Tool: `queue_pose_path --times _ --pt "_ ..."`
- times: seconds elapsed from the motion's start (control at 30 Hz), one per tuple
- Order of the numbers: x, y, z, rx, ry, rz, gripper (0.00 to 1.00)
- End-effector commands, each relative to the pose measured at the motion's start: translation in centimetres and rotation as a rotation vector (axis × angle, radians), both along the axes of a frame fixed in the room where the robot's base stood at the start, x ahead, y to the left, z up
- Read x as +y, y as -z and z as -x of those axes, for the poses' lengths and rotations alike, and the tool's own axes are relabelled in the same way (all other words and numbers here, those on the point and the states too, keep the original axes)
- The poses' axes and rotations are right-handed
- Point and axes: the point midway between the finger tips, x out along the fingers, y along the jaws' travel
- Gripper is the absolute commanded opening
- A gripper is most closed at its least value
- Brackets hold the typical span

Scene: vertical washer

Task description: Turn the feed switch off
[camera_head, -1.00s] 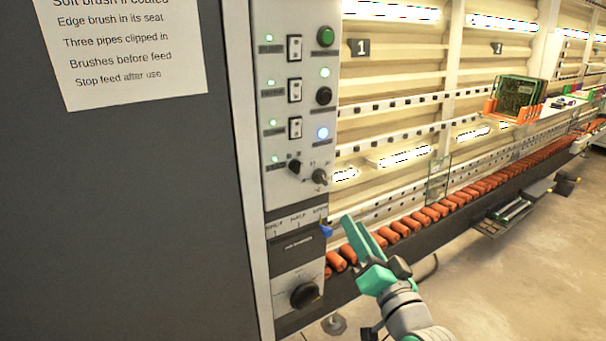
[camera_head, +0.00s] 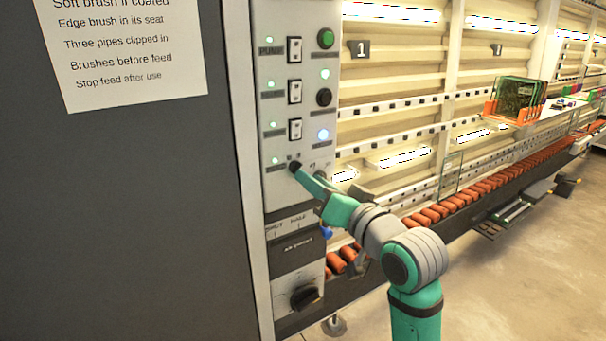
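The control panel (camera_head: 270,205) stands at the left of the conveyor. It carries a column of white rocker switches (camera_head: 294,90) with lit green lamps, and a small black rotary knob (camera_head: 293,166) below them with its own lit green lamp (camera_head: 275,161). The labels are too small to read, so I cannot tell which control is the feed switch. My gripper (camera_head: 299,172) reaches in from the lower right with its teal fingertips at the black rotary knob. Whether they touch or grip it is unclear. My gripper hides the second, metallic knob to the right.
A black button (camera_head: 324,97), a green button (camera_head: 326,38) and a lit blue lamp (camera_head: 323,134) line the panel's right side. A large black dial (camera_head: 304,296) sits lower. Open floor (camera_head: 520,270) is at lower right.

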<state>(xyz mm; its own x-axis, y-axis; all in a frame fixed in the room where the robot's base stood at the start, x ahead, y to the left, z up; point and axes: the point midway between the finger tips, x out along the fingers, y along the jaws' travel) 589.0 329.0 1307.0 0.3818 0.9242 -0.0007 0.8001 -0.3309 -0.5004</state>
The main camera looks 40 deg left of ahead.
Motion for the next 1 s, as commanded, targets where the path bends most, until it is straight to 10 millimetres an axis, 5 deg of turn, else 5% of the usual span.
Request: queue_pose_path --times 0.3,0.67,0.8,1.0 --pt "3.7 0.0 -1.5 0.0 -0.001 0.0 0.27" --pt "4.2 0.0 -1.7 0.0 0.001 -0.001 0.27" --pt "4.2 0.0 -1.7 0.0 0.001 -0.001 0.0" --pt "4.2 0.0 -1.8 -0.005 0.001 0.002 0.0"
